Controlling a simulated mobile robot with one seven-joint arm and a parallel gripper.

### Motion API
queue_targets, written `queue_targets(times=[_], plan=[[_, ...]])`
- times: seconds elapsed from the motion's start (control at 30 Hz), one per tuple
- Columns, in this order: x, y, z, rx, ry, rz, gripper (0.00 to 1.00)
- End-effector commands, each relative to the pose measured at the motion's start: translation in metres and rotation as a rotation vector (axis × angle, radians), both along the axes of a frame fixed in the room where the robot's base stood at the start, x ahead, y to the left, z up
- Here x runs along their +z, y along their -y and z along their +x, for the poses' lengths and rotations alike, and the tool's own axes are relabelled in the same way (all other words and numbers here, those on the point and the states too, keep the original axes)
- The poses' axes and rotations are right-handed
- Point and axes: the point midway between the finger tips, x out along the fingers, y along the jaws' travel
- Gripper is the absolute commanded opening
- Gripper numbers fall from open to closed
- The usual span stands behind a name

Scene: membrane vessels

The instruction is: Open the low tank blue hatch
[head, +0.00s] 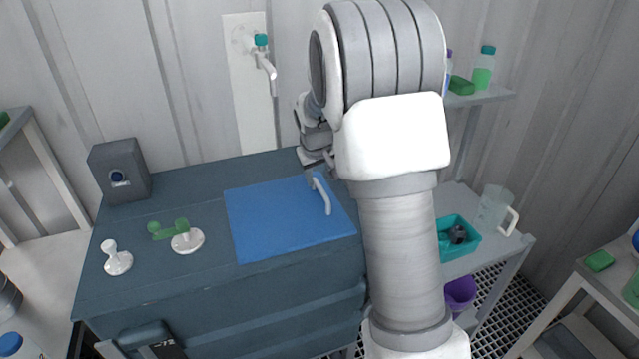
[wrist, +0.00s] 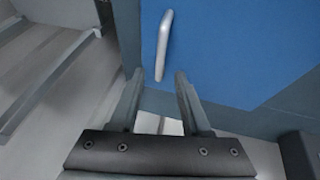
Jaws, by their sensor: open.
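The blue hatch (head: 275,225) is a flat square panel in the top of the low dark blue-grey tank (head: 170,280). It lies flat and looks closed. Its light grey bar handle (head: 321,195) is on the right side of the panel. My gripper (head: 322,168) is just behind the handle's far end in the head view, partly hidden by my arm. In the wrist view my gripper (wrist: 158,80) is open and empty, and the blue hatch (wrist: 225,45) fills the upper right. The handle (wrist: 163,45) lies just beyond the fingertips, apart from them.
A green-levered valve (head: 186,238), a white fitting (head: 117,260) and a grey box (head: 120,172) are on the tank top at left. A wall tap (head: 266,65) hangs behind. A shelf with a teal tray (head: 470,248) and a clear jug (head: 494,208) stands at right.

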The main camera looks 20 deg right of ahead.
Motion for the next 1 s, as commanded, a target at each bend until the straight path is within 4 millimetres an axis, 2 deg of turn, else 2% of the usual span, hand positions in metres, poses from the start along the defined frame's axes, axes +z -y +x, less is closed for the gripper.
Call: queue_targets(times=[0.1, 0.3, 0.67, 0.93, 1.0], plan=[[-0.019, 0.004, 0.007, 0.001, -0.003, 0.001, 0.47], [-0.036, 0.007, 0.015, 0.001, 0.0, 0.0, 0.47], [-0.04, 0.008, 0.017, 0.0, 0.001, 0.0, 0.47], [-0.04, 0.008, 0.017, 0.0, 0.001, 0.0, 0.0], [-0.04, 0.008, 0.017, 0.0, 0.001, 0.0, 0.0]])
